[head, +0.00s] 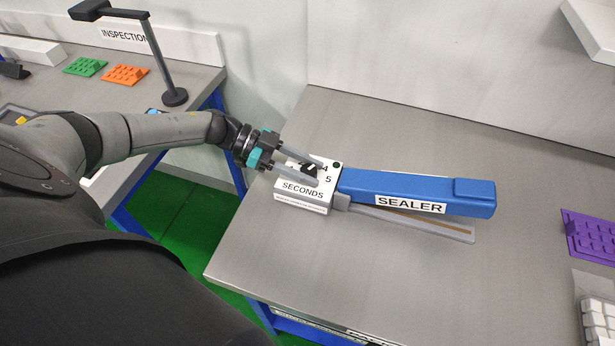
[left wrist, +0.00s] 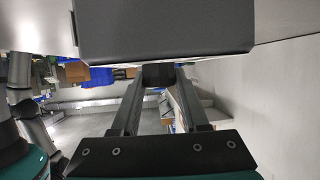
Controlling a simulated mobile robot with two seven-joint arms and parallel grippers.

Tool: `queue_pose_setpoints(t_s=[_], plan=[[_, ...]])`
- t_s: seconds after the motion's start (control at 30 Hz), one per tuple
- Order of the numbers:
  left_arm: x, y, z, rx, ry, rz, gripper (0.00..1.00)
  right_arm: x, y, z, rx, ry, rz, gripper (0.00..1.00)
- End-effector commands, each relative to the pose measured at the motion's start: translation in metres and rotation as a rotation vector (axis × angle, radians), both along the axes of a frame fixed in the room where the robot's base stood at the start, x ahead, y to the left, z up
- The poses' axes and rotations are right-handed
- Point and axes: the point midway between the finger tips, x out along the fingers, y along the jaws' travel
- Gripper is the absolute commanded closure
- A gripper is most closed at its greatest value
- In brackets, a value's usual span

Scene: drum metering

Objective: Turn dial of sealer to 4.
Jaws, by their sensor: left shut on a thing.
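The sealer (head: 415,190) lies on the grey bench, with a blue arm labelled SEALER and a white box (head: 300,202) marked SECONDS at its left end. The black dial (head: 309,169) sits on top of the box. The numbers 4 and 5 show to its right; the others are largely covered by my fingers. My left gripper (head: 318,172) reaches in from the left over the box, its fingers shut on the dial. In the left wrist view the dial (left wrist: 158,75) shows as a dark block between the fingertips. I cannot read the dial's pointer clearly. My right gripper is not in view.
A purple rack (head: 590,236) and a tray of white pieces (head: 597,322) stand at the right edge. The bench (head: 400,290) in front of the sealer is clear. At the left, an inspection table holds a lamp (head: 160,60) and green and orange racks (head: 125,75).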

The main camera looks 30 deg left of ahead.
Motion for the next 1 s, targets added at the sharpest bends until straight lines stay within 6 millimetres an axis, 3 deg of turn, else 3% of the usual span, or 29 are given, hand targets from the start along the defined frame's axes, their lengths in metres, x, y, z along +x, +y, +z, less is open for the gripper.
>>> queue_pose_setpoints(t_s=[0.1, 0.33, 0.97, 1.0], plan=[[0.003, -0.001, -0.003, -0.001, -0.007, -0.076, 1.00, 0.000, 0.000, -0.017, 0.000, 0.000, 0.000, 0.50], [0.001, -0.002, -0.002, -0.003, -0.004, -0.180, 1.00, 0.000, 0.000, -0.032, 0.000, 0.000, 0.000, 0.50], [0.000, -0.004, 0.000, -0.007, -0.002, -0.233, 1.00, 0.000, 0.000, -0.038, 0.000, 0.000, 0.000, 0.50], [0.000, -0.004, 0.000, -0.007, -0.002, -0.233, 0.54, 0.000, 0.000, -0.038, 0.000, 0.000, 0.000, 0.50]])
